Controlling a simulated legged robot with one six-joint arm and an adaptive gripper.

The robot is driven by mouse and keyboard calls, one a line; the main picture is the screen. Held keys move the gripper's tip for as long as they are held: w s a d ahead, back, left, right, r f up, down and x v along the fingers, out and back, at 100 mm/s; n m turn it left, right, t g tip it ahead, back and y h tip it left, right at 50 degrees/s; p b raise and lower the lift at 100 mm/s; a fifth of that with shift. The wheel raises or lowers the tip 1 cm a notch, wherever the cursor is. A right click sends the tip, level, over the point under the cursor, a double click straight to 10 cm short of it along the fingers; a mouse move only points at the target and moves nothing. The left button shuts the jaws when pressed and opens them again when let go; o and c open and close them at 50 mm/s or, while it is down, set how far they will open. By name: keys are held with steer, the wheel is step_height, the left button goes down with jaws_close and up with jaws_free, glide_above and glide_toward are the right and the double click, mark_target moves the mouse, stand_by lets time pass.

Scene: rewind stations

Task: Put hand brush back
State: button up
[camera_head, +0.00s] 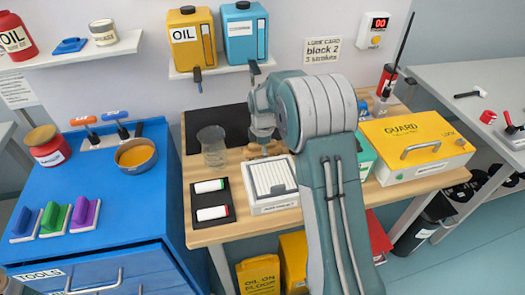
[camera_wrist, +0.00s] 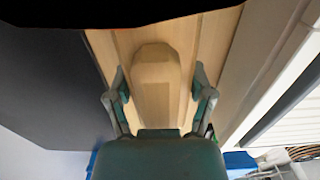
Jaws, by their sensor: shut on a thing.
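My gripper (camera_head: 264,142) is over the wooden bench (camera_head: 232,233), behind the white ribbed tray (camera_head: 273,178). In the wrist view my gripper (camera_wrist: 161,88) has its fingers on either side of a tan wooden piece (camera_wrist: 155,85), which looks like the hand brush, and is shut on it. In the head view tan wood (camera_head: 254,151) shows just below the gripper; my arm covers part of that area. The underside of the brush is hidden, and I cannot tell whether it touches the bench.
A glass beaker (camera_head: 212,146) and a black tray with two markers (camera_head: 211,200) stand left of the ribbed tray. A yellow GUARD case (camera_head: 415,143) is on the right. The blue cabinet (camera_head: 112,200) holds a pan (camera_head: 135,155) and blue, green and purple brush-like pieces (camera_head: 54,219).

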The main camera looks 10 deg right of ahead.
steer(key=o, duration=1.2)
steer(key=shift+o, duration=0.2)
